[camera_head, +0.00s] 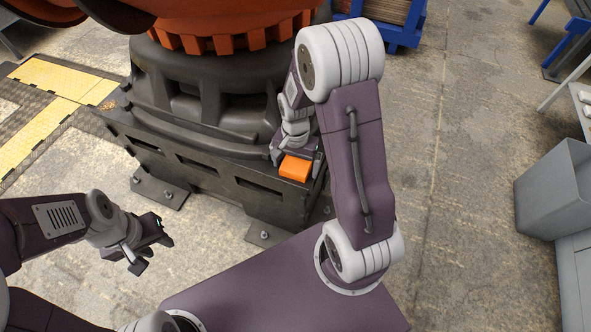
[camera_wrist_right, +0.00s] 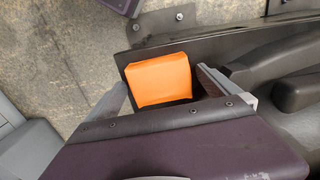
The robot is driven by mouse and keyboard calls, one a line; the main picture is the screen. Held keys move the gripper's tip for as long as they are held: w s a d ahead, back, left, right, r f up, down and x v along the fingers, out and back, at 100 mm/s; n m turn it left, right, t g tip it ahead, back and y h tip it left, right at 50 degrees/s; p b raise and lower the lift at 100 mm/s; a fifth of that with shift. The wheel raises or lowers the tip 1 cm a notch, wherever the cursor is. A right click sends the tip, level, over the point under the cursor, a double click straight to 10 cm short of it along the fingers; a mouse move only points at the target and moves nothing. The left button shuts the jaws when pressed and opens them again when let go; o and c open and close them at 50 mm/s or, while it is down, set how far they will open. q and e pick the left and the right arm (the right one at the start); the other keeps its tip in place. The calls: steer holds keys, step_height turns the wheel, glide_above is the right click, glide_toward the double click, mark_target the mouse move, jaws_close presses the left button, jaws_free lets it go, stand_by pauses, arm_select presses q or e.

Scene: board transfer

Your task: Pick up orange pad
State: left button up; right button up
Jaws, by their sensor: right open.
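The orange pad (camera_head: 295,168) rests on the corner of the black machine base (camera_head: 190,152). It also shows in the right wrist view, an orange block (camera_wrist_right: 160,80) near the edge of the dark ledge. My right gripper (camera_head: 297,160) is just at the pad. In the wrist view its two fingers stand on the left and right of the pad, apart, with a gap to the right-hand finger; I cannot tell if the left one touches. My left gripper (camera_head: 150,255) is open and empty above the floor at the left.
The large orange and black machine (camera_head: 220,30) rises behind the pad. A blue cart (camera_head: 400,25) stands at the back, and a grey bin (camera_head: 556,192) at the right. The concrete floor between is clear.

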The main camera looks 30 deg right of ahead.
mark_target(293, 168)
steer(key=shift+r, duration=0.1)
steer(key=c, duration=1.3)
steer(key=shift+r+p, duration=0.3)
steer(key=shift+r, duration=0.1)
steer(key=r+p, duration=0.1)
steer(key=r, duration=0.1)
steer(key=a+r+p, duration=0.1)
steer(key=r, duration=0.1)
steer(key=shift+s+r+p, duration=0.2)
steer(key=shift+p, duration=0.15)
steer(key=shift+s+a+r+p, duration=0.6)
steer(key=shift+s+a+r, duration=0.35)
steer(key=shift+a, duration=0.6)
steer(key=shift+s+a+r+p, duration=0.75)
steer(key=shift+a+r, duration=0.25)
steer(key=shift+a, duration=0.55)
steer(key=shift+s+a+r+p, duration=0.5)
steer(key=shift+s+a+r, duration=0.45)
steer(key=shift+a, duration=0.6)
